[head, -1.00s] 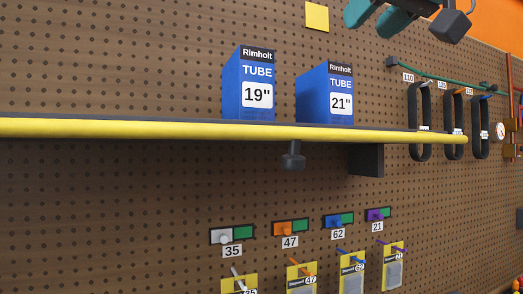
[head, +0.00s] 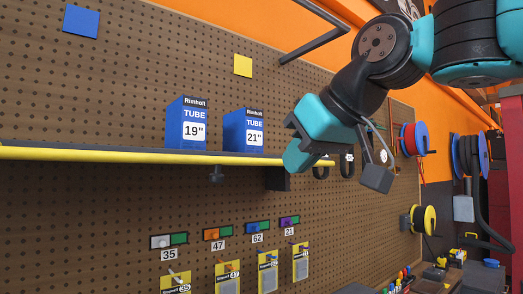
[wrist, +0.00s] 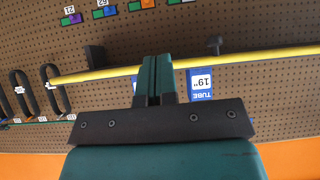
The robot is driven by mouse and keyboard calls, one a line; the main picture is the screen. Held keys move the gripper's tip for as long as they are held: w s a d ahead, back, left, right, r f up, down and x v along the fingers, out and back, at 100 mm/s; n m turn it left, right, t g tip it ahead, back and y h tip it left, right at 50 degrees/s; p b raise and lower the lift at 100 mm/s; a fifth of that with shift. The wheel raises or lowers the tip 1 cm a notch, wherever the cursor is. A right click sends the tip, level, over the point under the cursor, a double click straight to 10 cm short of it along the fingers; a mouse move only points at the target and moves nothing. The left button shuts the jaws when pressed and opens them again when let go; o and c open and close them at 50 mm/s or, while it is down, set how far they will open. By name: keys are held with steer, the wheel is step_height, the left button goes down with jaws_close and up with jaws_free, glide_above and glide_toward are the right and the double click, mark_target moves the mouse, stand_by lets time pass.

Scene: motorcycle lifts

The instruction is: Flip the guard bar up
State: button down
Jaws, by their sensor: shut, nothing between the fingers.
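The guard bar (head: 100,155) is a long yellow bar along the front edge of a dark shelf. It also runs across the wrist view (wrist: 245,58), which shows the scene upside down. My gripper (head: 298,160) is at the right part of the bar in the head view. Its teal fingers are shut together and empty in the wrist view (wrist: 157,62), overlapping the bar there. I cannot tell whether they touch it. The fingers hide a short stretch of the bar; its right end shows just past them in the head view.
Two blue tube boxes, 19" (head: 186,125) and 21" (head: 243,132), stand on the shelf. A dark knob (head: 216,174) and a bracket (head: 277,179) are below it. Black loop handles (wrist: 50,77) hang near the bar's end. Labelled hooks with yellow packets (head: 228,278) hang lower down.

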steer(key=s+d+f+g, duration=0.2)
steer(key=s+f, duration=0.4)
steer(key=f, duration=0.4)
steer(key=s+d+f+g+h+b, duration=0.1)
steer(key=s+d+f+g, duration=0.2)
steer(key=s+f, duration=0.3)
steer(key=s+d+f+g+h, duration=0.1)
steer(key=s+f, duration=0.5)
steer(key=f, duration=1)
steer(key=d+g, duration=0.1)
steer(key=g, duration=0.1)
steer(key=shift+s+d+f+g+b, duration=0.2)
steer(key=shift+s+d+g+b, duration=0.05)
steer(key=shift+g+b, duration=0.05)
steer(key=shift+d, duration=0.1)
